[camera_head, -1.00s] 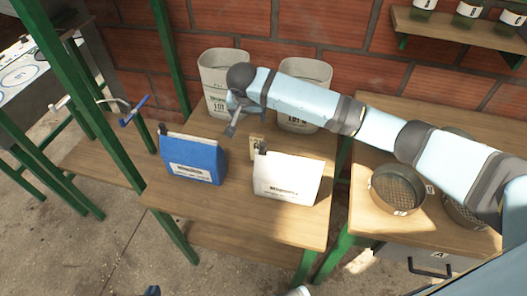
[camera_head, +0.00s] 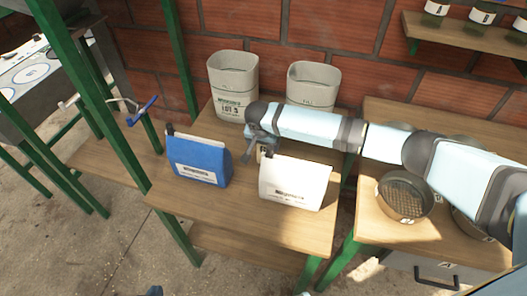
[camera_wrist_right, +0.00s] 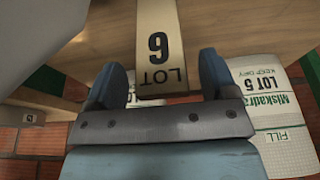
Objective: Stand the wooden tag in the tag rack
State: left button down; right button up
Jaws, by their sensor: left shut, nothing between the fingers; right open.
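The wooden tag (camera_head: 262,153) is a small pale piece behind the white bag, partly hidden by the bag and my right arm. In the right wrist view, the tag (camera_wrist_right: 158,42) reads "LOT 6" upside down, and its near end shows between the fingers. My right gripper (camera_head: 248,152) is open at the tag; its two fingers (camera_wrist_right: 160,88) stand on either side with gaps. I cannot tell whether they touch it. Only a dark tip of my left gripper (camera_head: 152,291) shows at the bottom edge, away from the tag. I cannot make out a tag rack.
A blue bag (camera_head: 198,161) and a white bag (camera_head: 293,184) stand on the wooden table (camera_head: 240,222). Two grey bins (camera_head: 234,83) (camera_head: 313,82) stand behind. Round sieves (camera_head: 405,196) sit on the right table. Green posts stand at left. The table's front is clear.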

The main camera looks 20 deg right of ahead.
jog(key=shift+x, duration=0.9)
jog(key=shift+w, duration=0.1)
jog(key=shift+c, duration=0.4)
jog(key=c, duration=1)
jog(key=shift+r, duration=0.1)
